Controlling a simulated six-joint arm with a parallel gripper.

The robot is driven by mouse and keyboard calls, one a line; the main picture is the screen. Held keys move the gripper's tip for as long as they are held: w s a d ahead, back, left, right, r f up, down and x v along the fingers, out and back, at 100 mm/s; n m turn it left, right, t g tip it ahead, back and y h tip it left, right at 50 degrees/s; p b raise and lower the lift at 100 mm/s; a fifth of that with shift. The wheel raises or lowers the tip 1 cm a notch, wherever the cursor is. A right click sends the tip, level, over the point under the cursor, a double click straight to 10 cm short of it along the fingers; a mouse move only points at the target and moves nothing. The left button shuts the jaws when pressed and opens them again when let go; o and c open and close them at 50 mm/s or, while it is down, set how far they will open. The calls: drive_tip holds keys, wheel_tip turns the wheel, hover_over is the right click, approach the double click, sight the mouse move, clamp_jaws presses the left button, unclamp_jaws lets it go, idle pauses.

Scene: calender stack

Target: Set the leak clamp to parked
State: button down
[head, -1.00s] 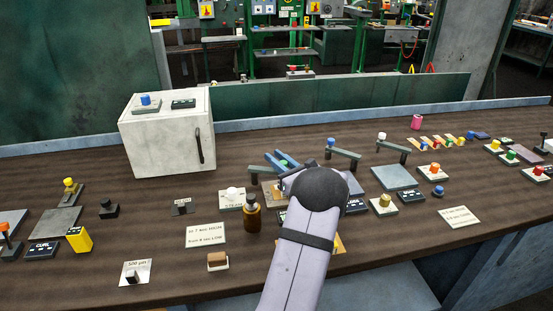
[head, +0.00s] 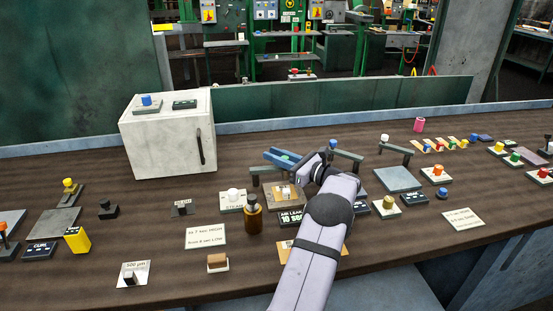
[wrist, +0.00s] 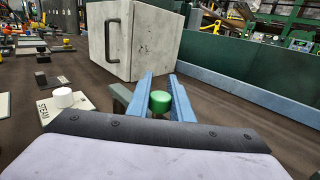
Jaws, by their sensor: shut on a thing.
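My gripper (head: 280,157) has blue fingers closed on a green knob, which shows between them in the wrist view (wrist: 160,103). The gripper is above a dark grey-green raised bar (head: 256,170) by the air-leak station. Whether the knob touches anything below is hidden.
A white cabinet (head: 165,140) stands behind left of the gripper. A white-knobbed steam plate (head: 232,201) and a brown bottle (head: 253,215) stand left of the station. Raised bars with knobs (head: 394,150) and a grey plate (head: 397,179) are right. Bare bench lies before the cabinet.

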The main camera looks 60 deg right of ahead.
drive_tip(key=shift+w+d+r+y, duration=0.1)
drive_tip(key=shift+w+y, duration=0.05)
drive_tip(key=shift+y, duration=0.15)
drive_tip(key=c, duration=1.6)
unclamp_jaws()
drive_tip(key=shift+s+b, duration=0.8)
drive_tip(key=shift+s, duration=2.9)
